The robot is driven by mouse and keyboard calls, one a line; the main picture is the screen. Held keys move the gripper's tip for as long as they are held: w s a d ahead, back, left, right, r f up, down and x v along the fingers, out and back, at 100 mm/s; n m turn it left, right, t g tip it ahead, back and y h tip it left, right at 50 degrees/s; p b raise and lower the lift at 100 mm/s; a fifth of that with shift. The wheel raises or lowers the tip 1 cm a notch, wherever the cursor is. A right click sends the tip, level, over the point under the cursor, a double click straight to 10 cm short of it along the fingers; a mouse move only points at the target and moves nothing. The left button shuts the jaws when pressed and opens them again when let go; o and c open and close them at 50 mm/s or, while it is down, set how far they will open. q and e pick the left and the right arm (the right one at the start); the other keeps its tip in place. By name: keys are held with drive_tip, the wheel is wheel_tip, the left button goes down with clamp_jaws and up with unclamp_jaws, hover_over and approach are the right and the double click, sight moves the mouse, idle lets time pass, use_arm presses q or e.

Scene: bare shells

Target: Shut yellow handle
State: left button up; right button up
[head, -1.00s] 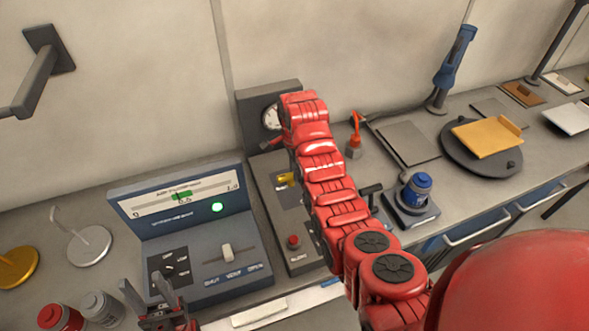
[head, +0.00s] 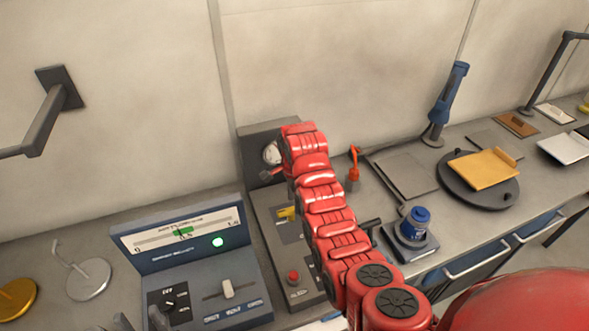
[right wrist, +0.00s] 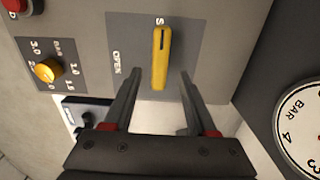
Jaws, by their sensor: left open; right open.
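The yellow handle (right wrist: 160,58) is on a grey panel in the right wrist view, lying along the picture's vertical. "OPEN" is printed to its left and a letter "S" at its top end; the rest of that word is hidden. In the head view the handle (head: 287,213) shows just left of my red right arm. My right gripper (right wrist: 160,76) is open, one finger on each side of the handle's lower end with gaps; I cannot tell the depth between them. My left gripper (head: 140,322) is open at the bottom edge, mostly cut off, far from the handle.
A pressure gauge (right wrist: 303,130) stands right of the handle, and a yellow knob (right wrist: 48,70) is to its left. A red button (head: 292,277) sits lower on the panel. A blue-grey console (head: 205,285) with a slider stands left of it.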

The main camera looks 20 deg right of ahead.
wheel_tip(320, 180, up, 15)
drive_tip(key=p, duration=0.5)
idle(0.4)
